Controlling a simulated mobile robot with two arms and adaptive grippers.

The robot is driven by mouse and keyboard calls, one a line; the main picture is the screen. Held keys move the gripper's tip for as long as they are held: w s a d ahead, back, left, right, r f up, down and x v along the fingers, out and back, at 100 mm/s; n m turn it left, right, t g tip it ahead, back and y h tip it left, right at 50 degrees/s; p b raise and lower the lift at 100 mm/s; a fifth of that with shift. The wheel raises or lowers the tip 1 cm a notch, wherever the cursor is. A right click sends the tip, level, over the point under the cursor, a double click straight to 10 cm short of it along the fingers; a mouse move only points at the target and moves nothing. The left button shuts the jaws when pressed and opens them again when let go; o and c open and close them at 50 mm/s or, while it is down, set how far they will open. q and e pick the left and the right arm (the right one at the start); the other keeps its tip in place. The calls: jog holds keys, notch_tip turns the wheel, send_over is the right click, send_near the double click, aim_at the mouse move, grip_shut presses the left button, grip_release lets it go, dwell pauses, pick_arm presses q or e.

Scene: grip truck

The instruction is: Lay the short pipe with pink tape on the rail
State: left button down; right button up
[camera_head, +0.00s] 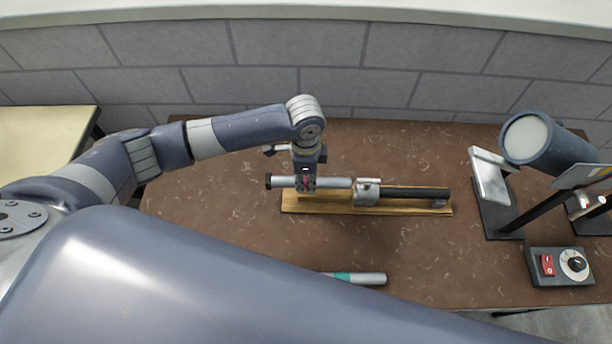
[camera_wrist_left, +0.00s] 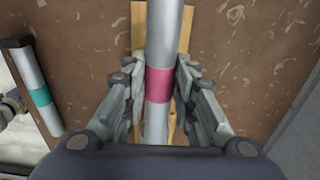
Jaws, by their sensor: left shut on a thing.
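The short pipe with pink tape (camera_wrist_left: 158,85) is silver and sits between the fingers of my left gripper (camera_head: 306,184), which is shut on it at the tape. In the head view the silver pipe (camera_head: 337,183) lies level, roughly parallel to a long wooden piece (camera_head: 325,205) that looks like the rail. The pipe is over the rail's left part, its right end close to a metal block (camera_head: 367,192). I cannot tell whether it touches the rail. The wooden piece shows beneath the pipe in the left wrist view (camera_wrist_left: 139,30). My right gripper is out of view.
A dark rod (camera_head: 415,192) extends right from the block. A pipe with teal tape (camera_head: 368,279) lies near the brown table's front edge. A lamp-like cylinder (camera_head: 548,145), metal stand (camera_head: 490,185) and control box with dial (camera_head: 560,266) stand at the right.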

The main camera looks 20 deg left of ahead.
aim_at(306, 186)
pick_arm(q)
jog(key=shift+f+b, duration=0.65)
jog(key=shift+f, duration=0.75)
jog(key=shift+f, duration=0.6)
jog(key=shift+f, duration=0.5)
dwell(0.8)
jog(key=c, duration=1.2)
grip_release()
notch_tip(306, 186, up, 11)
jog(key=shift+r, duration=0.5)
